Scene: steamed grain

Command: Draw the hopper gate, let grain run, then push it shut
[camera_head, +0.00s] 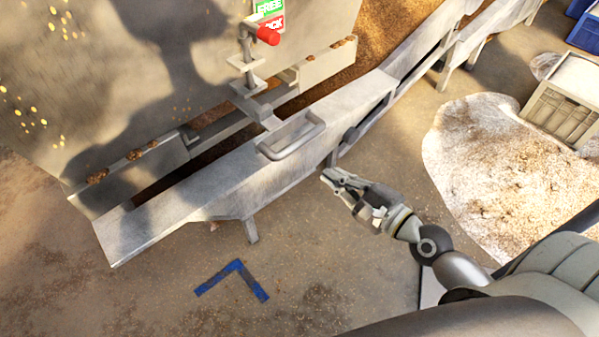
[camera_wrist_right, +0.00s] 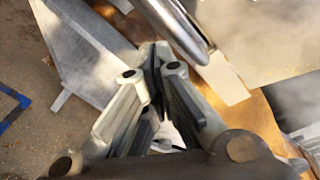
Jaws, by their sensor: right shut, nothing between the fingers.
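The hopper gate's metal loop handle (camera_head: 292,137) stands out over the sloping metal trough in the middle of the head view. In the right wrist view the handle (camera_wrist_right: 178,28) is a shiny bar just beyond my fingertips. My right gripper (camera_head: 327,178) is shut and empty, a little to the right of the handle and apart from it. It also shows in the right wrist view (camera_wrist_right: 155,55). A vertical rod with a red knob (camera_head: 268,35) rises behind the handle, beside a green and red label (camera_head: 270,14). My left gripper is out of view.
The trough (camera_head: 225,180) runs from lower left to upper right. A blue floor mark (camera_head: 236,265) lies in front of it. Grain sacking or spilled pale grain (camera_head: 490,170) and a grey crate (camera_head: 560,110) are at right.

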